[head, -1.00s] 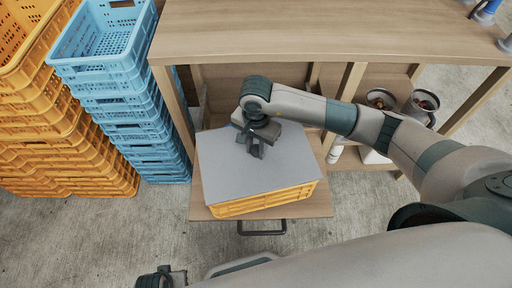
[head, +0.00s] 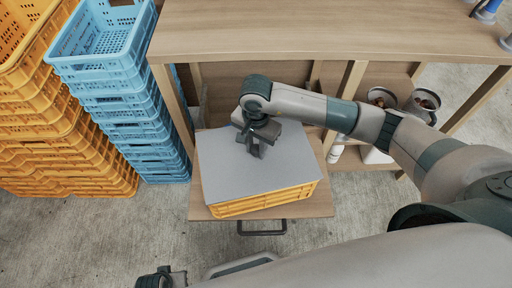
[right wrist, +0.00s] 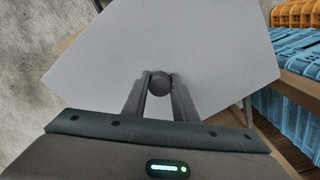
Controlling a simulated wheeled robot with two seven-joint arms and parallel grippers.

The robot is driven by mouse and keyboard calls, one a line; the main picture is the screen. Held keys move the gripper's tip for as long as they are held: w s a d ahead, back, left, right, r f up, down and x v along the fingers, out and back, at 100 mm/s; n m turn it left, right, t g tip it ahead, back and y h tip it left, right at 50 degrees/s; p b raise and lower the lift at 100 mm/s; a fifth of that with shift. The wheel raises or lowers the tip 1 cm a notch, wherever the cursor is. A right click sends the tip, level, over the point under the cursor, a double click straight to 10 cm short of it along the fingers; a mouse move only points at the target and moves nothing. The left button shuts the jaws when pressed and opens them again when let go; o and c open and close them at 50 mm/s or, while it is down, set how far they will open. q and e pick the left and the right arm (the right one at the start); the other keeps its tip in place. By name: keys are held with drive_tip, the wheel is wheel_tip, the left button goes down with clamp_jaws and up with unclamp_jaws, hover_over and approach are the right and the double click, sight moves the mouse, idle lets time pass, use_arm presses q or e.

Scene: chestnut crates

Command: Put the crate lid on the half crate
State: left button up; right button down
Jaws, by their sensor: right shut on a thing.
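The crate lid (head: 230,175) is a flat grey sheet with a dark round knob (right wrist: 160,84) at its middle. It lies over the yellow half crate (head: 265,202), whose front wall shows below the lid's front edge. The lid covers the crate's opening, and I cannot tell whether it touches the rim all round. My right gripper (head: 256,148) is above the lid; in the right wrist view its two fingers (right wrist: 160,90) are shut on the knob. Part of my left gripper (head: 160,278) shows at the bottom edge, its fingers unclear.
The half crate stands on a pulled-out wooden drawer (head: 318,203) with a dark handle (head: 262,232), under a wooden counter (head: 330,30). Stacks of yellow crates (head: 60,150) and blue crates (head: 125,105) stand at left. Pots (head: 422,102) sit on a shelf at right.

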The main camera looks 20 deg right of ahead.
drive_tip(key=c, duration=1.4)
unclamp_jaws()
drive_tip(key=shift+o, duration=0.2)
drive_tip(key=shift+r, duration=0.1)
wheel_tip(320, 180, up, 17)
drive_tip(key=shift+r, duration=0.15)
